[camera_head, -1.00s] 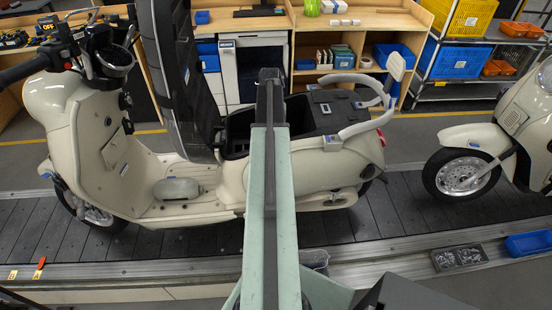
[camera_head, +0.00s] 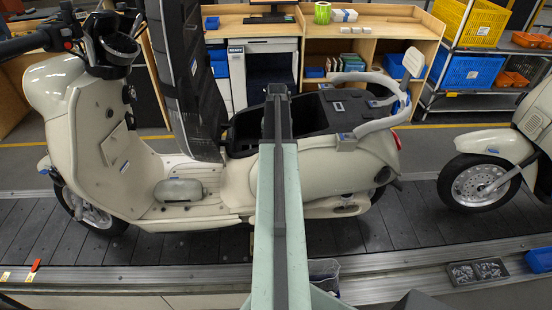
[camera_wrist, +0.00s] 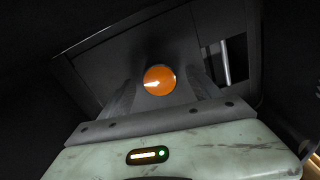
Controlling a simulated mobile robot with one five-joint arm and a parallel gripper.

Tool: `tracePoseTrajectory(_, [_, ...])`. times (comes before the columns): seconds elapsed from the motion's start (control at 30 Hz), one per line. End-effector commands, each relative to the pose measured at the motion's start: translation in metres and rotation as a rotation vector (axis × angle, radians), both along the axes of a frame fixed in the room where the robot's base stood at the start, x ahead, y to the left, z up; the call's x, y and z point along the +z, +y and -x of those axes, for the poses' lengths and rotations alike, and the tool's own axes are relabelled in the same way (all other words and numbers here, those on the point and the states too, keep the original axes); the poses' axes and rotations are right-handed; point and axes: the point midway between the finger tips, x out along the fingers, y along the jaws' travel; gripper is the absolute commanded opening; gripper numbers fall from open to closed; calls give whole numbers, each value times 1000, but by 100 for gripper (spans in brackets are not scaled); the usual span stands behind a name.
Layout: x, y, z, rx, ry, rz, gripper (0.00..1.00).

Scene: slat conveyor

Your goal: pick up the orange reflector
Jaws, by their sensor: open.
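The orange reflector (camera_wrist: 159,80) is a round, glossy disc on a dark surface, in the middle of the wrist view. My gripper (camera_wrist: 160,72) shows there as dark fingers on either side of it, spread apart. The reflector appears between or beyond the fingers; I cannot tell its depth or whether they touch it. In the head view my arm reaches over the cream scooter (camera_head: 110,150) to its open dark under-seat compartment (camera_head: 245,130). The gripper and reflector are hidden in that view.
The scooter's raised seat (camera_head: 185,85) stands left of my arm. A grab rail (camera_head: 385,122) curves at its rear. A second scooter (camera_head: 490,175) stands at right on the slat conveyor (camera_head: 415,215). Dark walls surround the wrist view.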

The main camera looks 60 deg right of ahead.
Motion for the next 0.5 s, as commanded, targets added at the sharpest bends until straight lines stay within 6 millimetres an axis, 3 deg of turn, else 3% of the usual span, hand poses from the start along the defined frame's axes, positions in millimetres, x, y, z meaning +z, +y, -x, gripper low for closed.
tracePoseTrajectory(0.03, [-7,0,0,0,0,0,73])
tracePoseTrajectory(0.23, [-3,0,0,1,0,0,70])
tracePoseTrajectory(0.43, [-3,0,-1,1,0,0,14])
tracePoseTrajectory(0.5, [-3,0,-1,1,0,0,8])
